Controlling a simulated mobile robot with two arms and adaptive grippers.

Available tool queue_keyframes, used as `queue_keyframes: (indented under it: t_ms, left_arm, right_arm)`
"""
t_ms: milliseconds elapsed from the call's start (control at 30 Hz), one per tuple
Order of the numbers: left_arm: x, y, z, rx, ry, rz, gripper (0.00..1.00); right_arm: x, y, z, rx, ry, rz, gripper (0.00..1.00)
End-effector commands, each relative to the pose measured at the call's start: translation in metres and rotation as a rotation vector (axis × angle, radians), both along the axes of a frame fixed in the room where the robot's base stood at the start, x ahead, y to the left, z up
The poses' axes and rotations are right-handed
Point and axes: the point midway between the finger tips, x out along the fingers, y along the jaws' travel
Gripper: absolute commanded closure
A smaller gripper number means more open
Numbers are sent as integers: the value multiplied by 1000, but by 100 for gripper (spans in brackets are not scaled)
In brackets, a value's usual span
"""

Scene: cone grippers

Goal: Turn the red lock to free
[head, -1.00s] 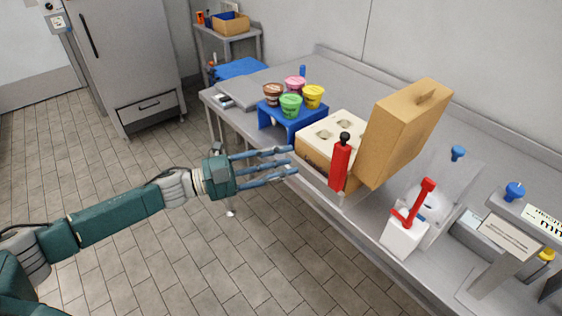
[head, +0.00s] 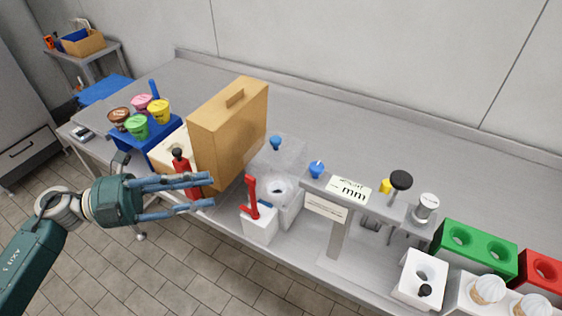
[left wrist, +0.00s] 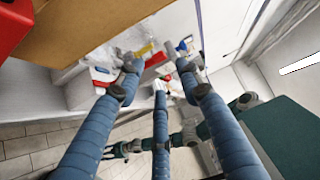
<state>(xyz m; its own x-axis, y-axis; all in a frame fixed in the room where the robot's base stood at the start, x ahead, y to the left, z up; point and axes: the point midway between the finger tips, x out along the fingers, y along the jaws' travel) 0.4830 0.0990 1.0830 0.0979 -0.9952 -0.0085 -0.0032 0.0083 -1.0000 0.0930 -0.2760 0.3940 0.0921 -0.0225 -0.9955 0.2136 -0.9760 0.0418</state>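A red lever (head: 251,196) stands upright on a small white block (head: 259,229) at the bench's front edge. A second red upright handle with a black knob (head: 179,154) stands left of it, by a tan box; I cannot tell which is the lock. My left gripper (head: 211,191) is open, its blue fingers spread, left of the red lever and in front of the second handle, partly hiding it. In the left wrist view the fingers (left wrist: 157,68) hold nothing, and a red surface (left wrist: 12,25) shows in the top left corner. What may be my right arm shows small and dark there.
The tan box (head: 228,135) stands behind my left gripper. A blue stand (head: 165,148) with several coloured cups is further left. Right are a grey frame (head: 337,238), a green block (head: 474,249) and a white block (head: 423,277). The back of the bench is clear.

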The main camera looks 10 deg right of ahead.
Motion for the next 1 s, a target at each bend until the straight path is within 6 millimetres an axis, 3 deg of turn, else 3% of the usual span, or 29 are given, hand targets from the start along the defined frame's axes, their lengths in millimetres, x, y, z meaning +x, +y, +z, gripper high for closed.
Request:
queue_keyframes:
  t_ms: [67, 133, 300, 400, 467, 767, 1000]
  left_arm:
    - [-1, -3, 0, 9, -1, -5, 64]
    - [0, -12, 1, 6, -1, -5, 64]
    - [2, -44, 3, 3, -1, -7, 64]
    - [4, -63, 3, 3, -1, -6, 64]
    - [5, -74, 3, 3, -2, -6, 64]
    - [9, -104, -2, 7, -1, -3, 64]
    - [9, -106, -3, 7, -1, -3, 64]
  right_arm:
    - [1, -5, 4, -6, 0, 1, 60]
    - [0, 3, 8, 3, 1, 0, 60]
    - [-2, 50, 22, 57, 2, 0, 60]
    - [-2, 65, 31, 74, 2, 2, 60]
    - [-2, 65, 35, 75, 2, 1, 60]
    - [-1, 19, 45, 23, 1, -2, 60]
    - [-2, 29, 44, 34, 2, -4, 60]
